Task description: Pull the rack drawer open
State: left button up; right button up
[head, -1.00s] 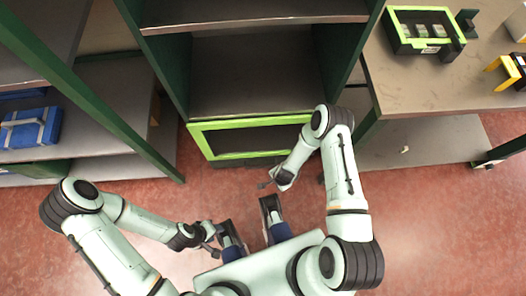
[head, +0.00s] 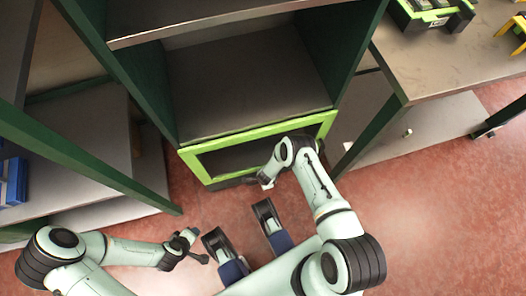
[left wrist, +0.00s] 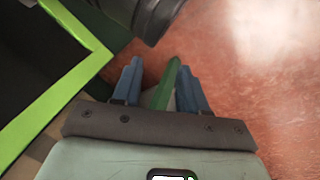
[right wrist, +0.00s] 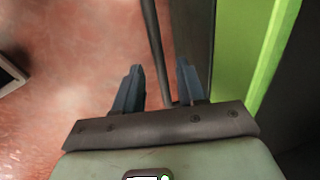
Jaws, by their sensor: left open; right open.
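My right gripper (head: 264,182) is open close to the drawer's front. In the right wrist view, a thin dark bar (right wrist: 154,45) runs down between the open fingers (right wrist: 158,88), beside the green rim (right wrist: 240,85); I cannot tell if they touch. My left gripper (head: 196,248) is open and empty, left of and below the drawer. In the left wrist view, a green strip (left wrist: 166,85) shows between its fingers, with a bright green frame (left wrist: 75,75) to the left.
A shelf (head: 250,85) sits directly above the drawer, between dark-green uprights. Lower shelving with a blue case (head: 12,183) stands at the left. A table (head: 450,60) at the right carries a black-and-green bin (head: 432,15). Reddish floor (head: 430,200) is open at the lower right.

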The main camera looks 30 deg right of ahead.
jog(key=shift+w+f, duration=0.15)
jog(key=shift+f, duration=0.5)
grip_shut()
